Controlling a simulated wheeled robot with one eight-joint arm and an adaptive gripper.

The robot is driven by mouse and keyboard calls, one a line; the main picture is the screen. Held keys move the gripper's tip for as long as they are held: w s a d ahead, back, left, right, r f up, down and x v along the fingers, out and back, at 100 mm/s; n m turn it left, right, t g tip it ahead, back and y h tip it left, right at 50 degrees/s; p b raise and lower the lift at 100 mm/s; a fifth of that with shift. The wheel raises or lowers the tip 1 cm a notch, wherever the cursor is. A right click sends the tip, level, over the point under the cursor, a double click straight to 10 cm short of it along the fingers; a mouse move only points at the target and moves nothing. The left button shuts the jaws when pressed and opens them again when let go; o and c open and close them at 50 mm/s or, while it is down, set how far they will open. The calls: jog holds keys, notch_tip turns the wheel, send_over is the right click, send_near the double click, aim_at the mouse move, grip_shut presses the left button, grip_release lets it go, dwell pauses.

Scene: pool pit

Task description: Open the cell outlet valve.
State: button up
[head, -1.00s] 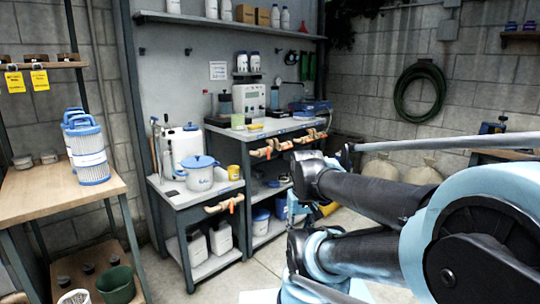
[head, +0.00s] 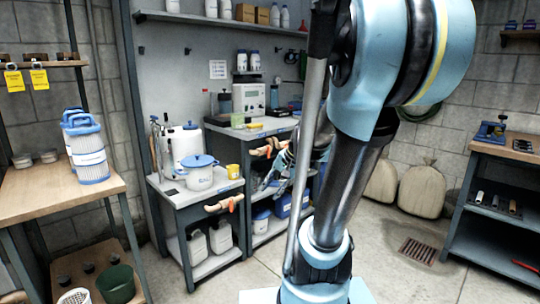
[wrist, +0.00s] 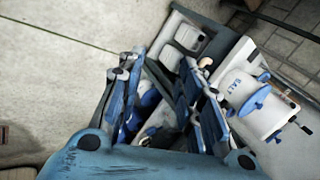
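I cannot make out the cell outlet valve in either view. A white instrument box (head: 248,97) stands on the back bench, with a clear blue-tinted vessel (head: 225,102) on its left and a blue device on its right, partly behind my arm. My gripper (head: 283,168) is in front of that bench, partly hidden by my arm. In the wrist view my gripper (wrist: 165,95) has its two fingers wide apart with nothing between them. Beyond them are the lower shelf and the benches.
A white pot with blue lid (head: 200,173) and a yellow cup (head: 233,172) stand on the low front bench (head: 205,200). White jugs (head: 221,238) sit below. The "SALT" pot (wrist: 243,95) shows right of my fingers. The floor (head: 215,278) in front is clear.

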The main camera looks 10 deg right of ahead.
jog(key=w+r+m+t+y, duration=0.25)
jog(key=w+m, duration=0.25)
jog(key=w, duration=0.8)
jog(key=m+t+y, duration=0.4)
jog(key=m+t, duration=0.4)
jog(key=m, duration=0.9)
send_near(269, 151)
jog(key=x, duration=0.9)
jog(key=shift+w, duration=0.2)
